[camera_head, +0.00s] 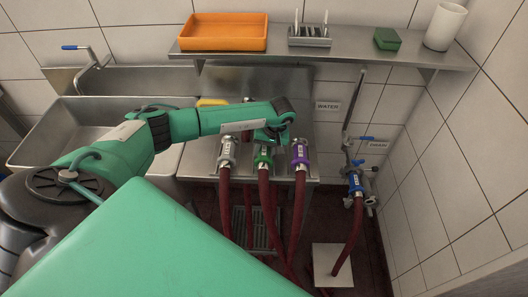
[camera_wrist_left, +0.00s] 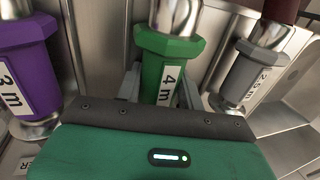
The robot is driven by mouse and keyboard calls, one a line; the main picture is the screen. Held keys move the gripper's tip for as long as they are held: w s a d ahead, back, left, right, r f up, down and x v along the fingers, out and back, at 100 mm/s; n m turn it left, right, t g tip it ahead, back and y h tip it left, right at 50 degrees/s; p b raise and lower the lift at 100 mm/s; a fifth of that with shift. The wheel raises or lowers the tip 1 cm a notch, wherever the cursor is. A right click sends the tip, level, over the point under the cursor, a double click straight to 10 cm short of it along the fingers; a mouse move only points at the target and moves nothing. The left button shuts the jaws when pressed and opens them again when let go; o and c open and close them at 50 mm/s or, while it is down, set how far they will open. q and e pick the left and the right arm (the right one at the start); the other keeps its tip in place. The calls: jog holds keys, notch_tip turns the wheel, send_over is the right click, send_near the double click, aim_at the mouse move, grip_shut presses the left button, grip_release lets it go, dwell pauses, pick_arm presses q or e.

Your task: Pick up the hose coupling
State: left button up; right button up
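Three hose couplings on red hoses stand in a row at the steel counter's front: a grey one (camera_head: 227,153), a green one (camera_head: 264,157) and a purple one (camera_head: 299,153). My left gripper (camera_head: 270,138) is at the green coupling. In the left wrist view the green coupling (camera_wrist_left: 163,62), labelled 4 m, lies between the gripper's two grey fingers (camera_wrist_left: 160,88); whether they press on it is unclear. The purple coupling (camera_wrist_left: 27,65), labelled 3 m, and the grey one (camera_wrist_left: 255,70) stand to either side, apart from the fingers. My right gripper is not in view.
A steel shelf (camera_head: 350,52) above carries an orange tray (camera_head: 225,31), a rack, a green block and a white cylinder. A sink (camera_head: 60,125) is at left.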

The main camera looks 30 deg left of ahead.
aim_at(265, 148)
pick_arm(q)
jog(key=c, duration=0.4)
jog(key=shift+c, duration=0.2)
jog(key=shift+w+r+p, duration=0.1)
jog(key=shift+r+p, duration=0.2)
jog(key=shift+p, duration=0.2)
jog(key=shift+r, duration=0.25)
notch_tip(265, 148, up, 20)
jog(key=b, duration=0.5)
jog(key=shift+f+b, duration=0.25)
jog(key=shift+b, duration=0.15)
